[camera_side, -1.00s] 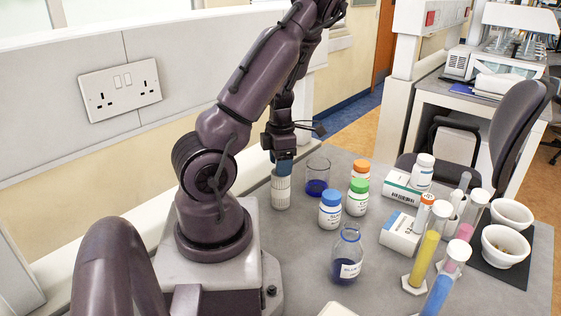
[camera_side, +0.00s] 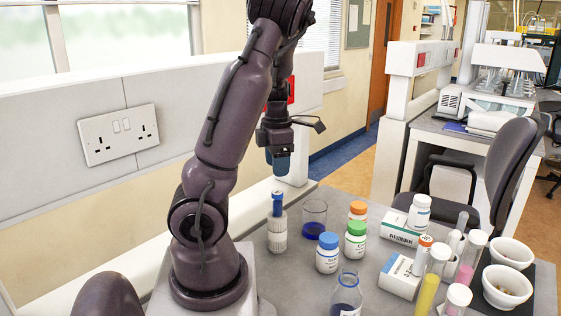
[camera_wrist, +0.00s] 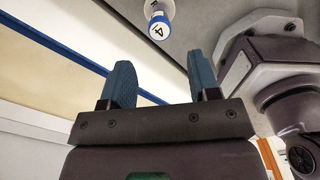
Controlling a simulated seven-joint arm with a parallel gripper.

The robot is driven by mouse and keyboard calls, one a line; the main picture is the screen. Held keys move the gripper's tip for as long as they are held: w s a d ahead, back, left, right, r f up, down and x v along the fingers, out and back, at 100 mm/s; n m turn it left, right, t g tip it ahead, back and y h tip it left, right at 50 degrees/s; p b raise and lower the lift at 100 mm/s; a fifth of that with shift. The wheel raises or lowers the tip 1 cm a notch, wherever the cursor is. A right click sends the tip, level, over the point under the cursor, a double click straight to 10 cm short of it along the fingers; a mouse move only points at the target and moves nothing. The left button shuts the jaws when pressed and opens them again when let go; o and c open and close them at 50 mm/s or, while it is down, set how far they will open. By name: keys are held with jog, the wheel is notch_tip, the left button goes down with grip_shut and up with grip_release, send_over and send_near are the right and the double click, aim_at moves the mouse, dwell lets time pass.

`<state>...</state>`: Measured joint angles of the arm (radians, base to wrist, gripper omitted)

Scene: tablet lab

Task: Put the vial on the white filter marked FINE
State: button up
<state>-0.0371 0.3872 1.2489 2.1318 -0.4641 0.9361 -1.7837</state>
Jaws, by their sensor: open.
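A white ribbed cylinder (camera_side: 277,236) stands upright on the grey table, right of my arm's base. A small blue piece with a paler top, likely the vial (camera_side: 277,204), stands upright on or in its top; I cannot tell which. No FINE marking is readable on the cylinder. In the wrist view a white round top with a dark mark and a blue ring (camera_wrist: 157,27) shows beyond the fingers. My gripper (camera_side: 279,163) is open, its blue fingers pointing down above the vial, apart from it. The wrist view shows the two fingers (camera_wrist: 163,82) spread with nothing between.
Right of the cylinder stand a beaker of blue liquid (camera_side: 314,221) and bottles with blue (camera_side: 327,254), green (camera_side: 355,243) and orange (camera_side: 357,211) caps. A glass bottle (camera_side: 346,292) stands in front. Boxes (camera_side: 400,276), tubes and white bowls (camera_side: 506,286) fill the right.

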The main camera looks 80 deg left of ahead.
jog(key=w+d+r+m+t+h, duration=0.15)
jog(key=w+d+m, duration=0.25)
jog(key=d+m, duration=0.45)
jog(key=w+d+r+m+t+h, duration=0.1)
jog(key=w+d+r+m, duration=0.2)
jog(key=w+d+m, duration=0.35)
jog(key=s+d+r+m+t+y, duration=0.1)
jog(key=s+d+r+m, duration=0.1)
jog(key=d+m, duration=0.4)
jog(key=s+d+r+m+t+y, duration=0.1)
jog(key=d+r+m, duration=0.4)
jog(key=m, duration=1.2)
jog(key=shift+s+d+t, duration=0.55)
jog(key=shift+s+d, duration=0.3)
jog(key=shift+d, duration=0.45)
jog(key=shift+y, duration=0.25)
